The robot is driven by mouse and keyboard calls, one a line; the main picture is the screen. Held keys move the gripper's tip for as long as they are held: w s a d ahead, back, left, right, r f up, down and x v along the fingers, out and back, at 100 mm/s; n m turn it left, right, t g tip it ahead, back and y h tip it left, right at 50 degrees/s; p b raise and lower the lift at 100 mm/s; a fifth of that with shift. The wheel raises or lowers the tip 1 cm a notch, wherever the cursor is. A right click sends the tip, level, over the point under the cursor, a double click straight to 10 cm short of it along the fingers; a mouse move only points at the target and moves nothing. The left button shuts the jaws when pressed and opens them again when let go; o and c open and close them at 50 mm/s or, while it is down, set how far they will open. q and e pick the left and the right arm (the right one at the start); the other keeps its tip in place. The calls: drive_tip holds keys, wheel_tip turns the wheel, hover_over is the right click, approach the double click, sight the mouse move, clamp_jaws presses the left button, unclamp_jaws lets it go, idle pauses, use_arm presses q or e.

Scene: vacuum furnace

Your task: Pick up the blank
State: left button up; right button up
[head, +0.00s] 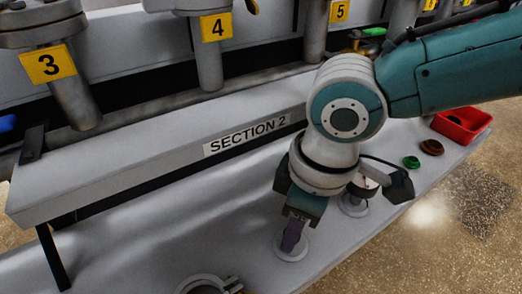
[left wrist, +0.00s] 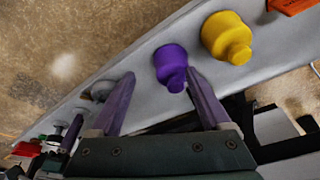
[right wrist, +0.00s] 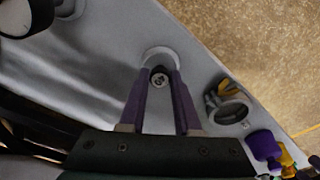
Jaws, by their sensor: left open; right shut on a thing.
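A pale grey disc-shaped blank (head: 290,248) stands on the grey bench; its rim shows beyond the fingertips in the right wrist view (right wrist: 160,53). My right gripper (head: 292,236) points down at it and is shut on its small dark-ended knob (right wrist: 158,79); the fingers (right wrist: 159,78) lie on either side. The blank looks to be at the bench surface; I cannot tell if it is lifted. My left gripper (left wrist: 160,84) is open and shows only in the left wrist view, with a purple plug (left wrist: 171,62) seen beyond its fingers; nothing is held.
Another pale disc (head: 353,207) lies behind my right gripper. A ring clamp (head: 210,284) is at the front edge. A green ring (head: 411,162), brown ring (head: 432,147) and red bin (head: 462,123) stand at right. The SECTION 2 ledge (head: 160,150) runs behind. A yellow plug (left wrist: 228,38) neighbours the purple one.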

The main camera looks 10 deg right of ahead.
clamp_jaws()
drive_tip(key=shift+r, duration=0.15)
